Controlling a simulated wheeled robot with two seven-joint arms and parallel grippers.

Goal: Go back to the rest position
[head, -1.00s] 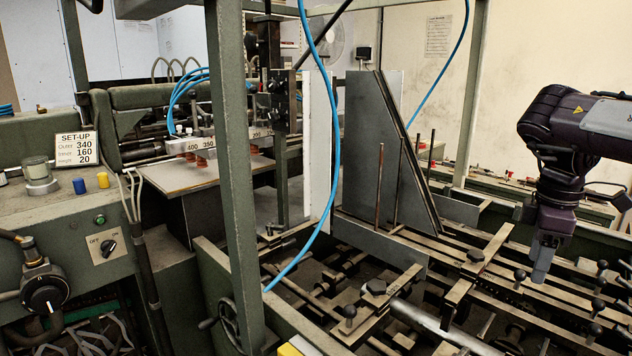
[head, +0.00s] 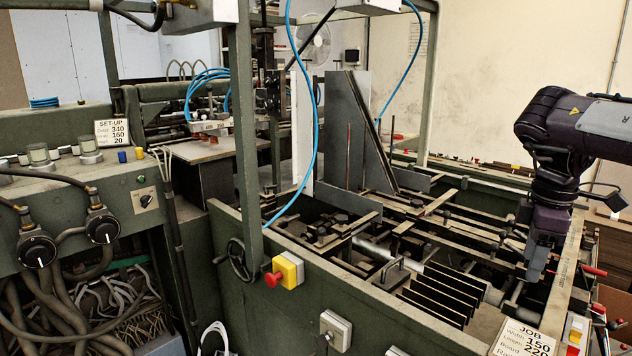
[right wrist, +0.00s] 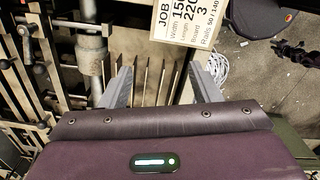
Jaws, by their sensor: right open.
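My right gripper (head: 537,262) hangs from the dark arm at the right of the head view, pointing down over the right end of the feeder frame. Its grey fingers stand apart and empty in the right wrist view (right wrist: 160,88). From the head view it appears above the feeder's rails; the exact height is hard to tell. My left gripper and left arm are not in view.
The green feeder frame (head: 330,262) holds rails and dark plates (head: 440,295). A JOB card (head: 522,340) stands at its near right corner. A red knob on a yellow box (head: 285,270) sticks out in front. A SET-UP card (head: 112,132) stands on the left console. Blue hoses hang at centre.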

